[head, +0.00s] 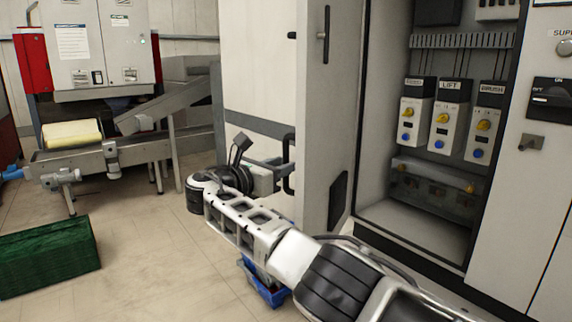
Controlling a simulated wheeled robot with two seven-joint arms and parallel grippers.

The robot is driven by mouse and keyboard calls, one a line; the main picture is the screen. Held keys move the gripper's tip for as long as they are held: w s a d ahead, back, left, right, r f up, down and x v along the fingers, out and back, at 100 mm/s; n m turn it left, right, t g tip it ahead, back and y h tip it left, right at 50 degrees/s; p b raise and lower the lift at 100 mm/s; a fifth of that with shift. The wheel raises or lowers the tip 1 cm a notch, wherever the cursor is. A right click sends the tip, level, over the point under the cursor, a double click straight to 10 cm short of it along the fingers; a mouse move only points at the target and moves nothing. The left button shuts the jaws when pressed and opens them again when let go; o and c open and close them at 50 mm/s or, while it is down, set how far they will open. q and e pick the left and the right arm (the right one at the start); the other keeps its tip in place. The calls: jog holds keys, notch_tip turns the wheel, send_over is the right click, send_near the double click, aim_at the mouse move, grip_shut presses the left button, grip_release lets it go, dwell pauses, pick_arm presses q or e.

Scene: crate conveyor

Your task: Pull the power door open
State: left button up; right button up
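The power door (345,110) of the grey cabinet stands wide open, swung out to the left of the opening. A black bar handle (289,165) shows at its left side. My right arm reaches in from the bottom right. My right gripper (277,170) is at this handle, with its fingers pointing right towards the bar. Whether the fingers are closed around the bar is too small to tell. Inside the cabinet (400,215) are switch boxes, one labelled LIFT (447,115), with yellow and blue knobs. My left gripper is not in view.
A conveyor (85,155) with a yellow piece (72,134) on it stands at the left before a machine (100,45). A green crate stack (48,256) stands front left. A blue crate (265,290) is on the floor below my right arm. The floor between is clear.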

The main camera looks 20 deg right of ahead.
jog(key=b+v, duration=0.1)
jog(key=v, duration=1.3)
jog(key=shift+b, duration=0.35)
